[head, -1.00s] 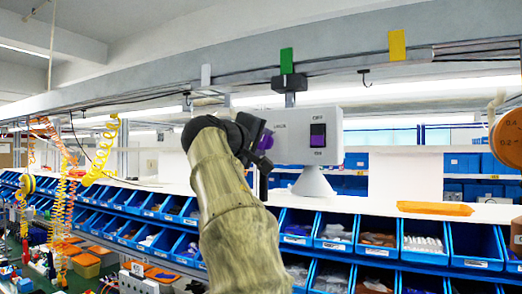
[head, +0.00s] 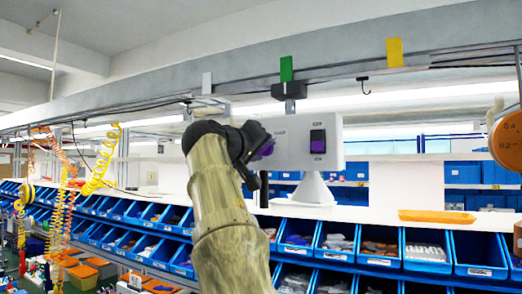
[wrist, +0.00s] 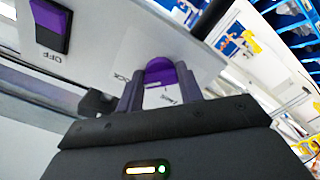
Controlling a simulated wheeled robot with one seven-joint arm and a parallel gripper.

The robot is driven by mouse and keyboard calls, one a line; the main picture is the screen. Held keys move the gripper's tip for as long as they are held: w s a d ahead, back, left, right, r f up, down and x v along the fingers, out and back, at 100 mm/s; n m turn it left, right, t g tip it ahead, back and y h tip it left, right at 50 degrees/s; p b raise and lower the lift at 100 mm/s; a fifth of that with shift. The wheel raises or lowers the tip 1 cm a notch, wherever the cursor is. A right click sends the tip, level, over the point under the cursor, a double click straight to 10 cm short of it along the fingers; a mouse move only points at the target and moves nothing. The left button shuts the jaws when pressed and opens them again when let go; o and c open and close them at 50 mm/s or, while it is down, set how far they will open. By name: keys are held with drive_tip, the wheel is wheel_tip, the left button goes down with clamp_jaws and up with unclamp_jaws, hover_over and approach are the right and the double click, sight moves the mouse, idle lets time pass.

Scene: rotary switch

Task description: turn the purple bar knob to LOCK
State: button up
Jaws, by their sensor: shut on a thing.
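The purple bar knob (head: 267,149) is on the left part of a white box-shaped panel (head: 297,149), mostly hidden by my gripper (head: 259,150) in the head view. In the wrist view, the rounded purple end of the knob (wrist: 159,66) shows between the two dark fingers of my gripper (wrist: 160,84), which is shut on it. A partly covered label, ending in "OCK", is beside the left finger in the wrist view. The knob's exact pointing is hard to tell.
A black switch with a purple rocker (head: 318,141) is on the panel's right part; it also shows in the wrist view (wrist: 49,24), marked OFF. The panel stands on a white cone (head: 312,188) on a shelf. Blue bins (head: 425,250) line up below; an orange tray (head: 436,216) is at right.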

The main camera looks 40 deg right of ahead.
drive_tip(key=shift+f, duration=0.15)
drive_tip(key=o, duration=1)
drive_tip(key=shift+s+a+b, duration=0.15)
drive_tip(key=shift+a+b, duration=0.2)
drive_tip(key=shift+a, duration=0.25)
drive_tip(key=b+v, duration=0.4)
drive_tip(key=v, duration=1.2)
drive_tip(key=shift+a, duration=0.1)
